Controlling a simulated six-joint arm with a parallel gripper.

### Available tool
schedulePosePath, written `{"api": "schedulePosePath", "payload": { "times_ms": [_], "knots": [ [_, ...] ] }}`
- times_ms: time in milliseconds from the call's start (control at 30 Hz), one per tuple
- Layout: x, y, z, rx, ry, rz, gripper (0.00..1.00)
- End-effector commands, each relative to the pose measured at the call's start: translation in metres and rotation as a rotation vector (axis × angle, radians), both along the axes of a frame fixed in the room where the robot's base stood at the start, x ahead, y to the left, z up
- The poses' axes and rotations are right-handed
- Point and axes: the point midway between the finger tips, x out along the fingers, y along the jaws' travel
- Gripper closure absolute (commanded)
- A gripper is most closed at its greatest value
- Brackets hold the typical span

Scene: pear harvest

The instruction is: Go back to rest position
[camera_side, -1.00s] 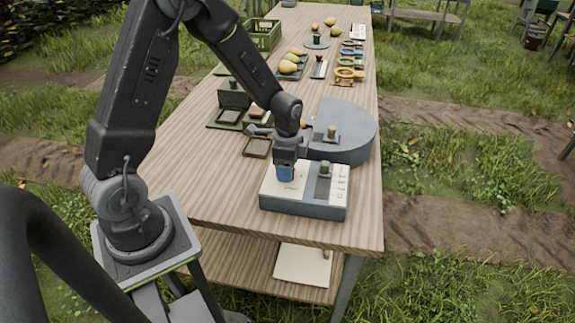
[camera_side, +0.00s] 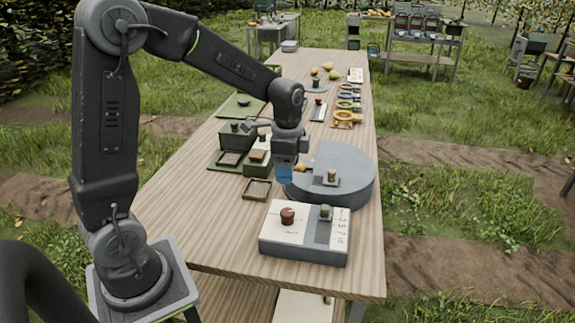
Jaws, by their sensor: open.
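My gripper (camera_side: 285,176) points down above the table, with blue at its lower end. It is open, and I see nothing held in it. It is in front of the left edge of a round grey platform (camera_side: 345,185), above and behind a white-topped box (camera_side: 285,250). The box stands near the table's front edge. A dark red knob (camera_side: 287,216) and a green knob (camera_side: 325,212) sit on top of the box. The gripper is apart from both knobs. The exact gap between the fingers is too small to tell.
The wooden table (camera_side: 190,225) runs away from me. A small brown tray (camera_side: 257,190) and green boxes (camera_side: 240,140) are to the left. Orange-handled tools (camera_side: 347,117) and several pears are farther back. The table's front left is clear.

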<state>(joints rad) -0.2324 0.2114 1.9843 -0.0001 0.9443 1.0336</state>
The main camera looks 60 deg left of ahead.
Motion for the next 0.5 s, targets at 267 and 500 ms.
{"api": "schedulePosePath", "payload": {
  "times_ms": [267,500],
  "knots": [
    [0.000,0.000,0.002,0.000,0.000,0.000,0.35],
    [-0.013,-0.012,0.022,0.008,-0.049,0.066,0.35]
  ]
}}
